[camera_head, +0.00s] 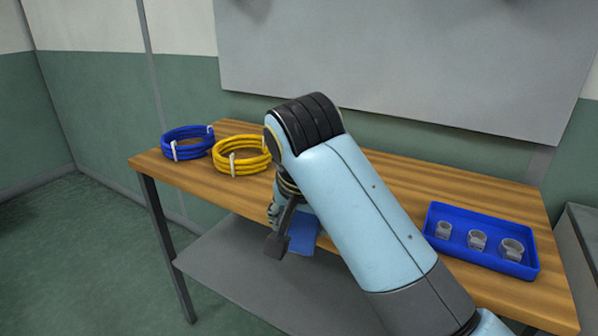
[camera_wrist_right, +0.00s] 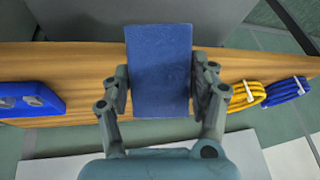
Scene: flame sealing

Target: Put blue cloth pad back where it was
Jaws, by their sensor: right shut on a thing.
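The blue cloth pad (camera_wrist_right: 160,72) is a flat blue rectangle. It shows between the fingers of my right gripper (camera_wrist_right: 160,84) in the right wrist view, and the gripper is shut on it. In the head view, part of the pad (camera_head: 303,232) shows below my right arm, beside the right gripper (camera_head: 277,228), near the table's front edge. My arm hides the rest of it. My left gripper is in neither view.
The wooden table (camera_head: 455,195) carries a blue cable coil (camera_head: 188,145), a yellow cable coil (camera_head: 241,160) and a blue tray (camera_head: 440,215) with three grey clamps. A grey lower shelf (camera_head: 240,270) lies beneath. Bare tabletop shows behind my right arm.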

